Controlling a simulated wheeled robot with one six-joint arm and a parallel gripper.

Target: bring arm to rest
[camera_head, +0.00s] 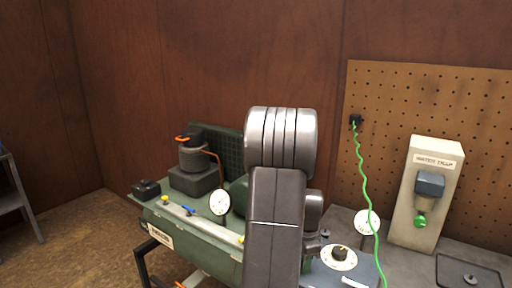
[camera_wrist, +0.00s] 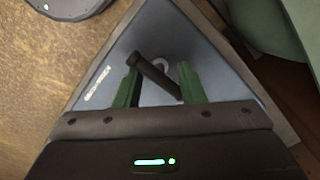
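My arm (camera_head: 275,215) rises in the middle of the head view, and its gripper is hidden there. In the wrist view my gripper (camera_wrist: 158,82) shows two green fingers standing well apart. A dark rod-like handle (camera_wrist: 155,75) lies slantwise between and beyond the fingers, over a blue-grey panel (camera_wrist: 105,85) with small white lettering. I see no clear grip on the handle; whether a finger touches it cannot be told.
A green machine (camera_head: 205,240) with a round gauge (camera_head: 220,202) stands left of my arm. On the right are a bench with a black knob (camera_head: 340,253), another gauge (camera_head: 367,222), a pale labelled box (camera_head: 405,215), a dark tray (camera_head: 470,273) and a hanging green cord (camera_head: 363,180).

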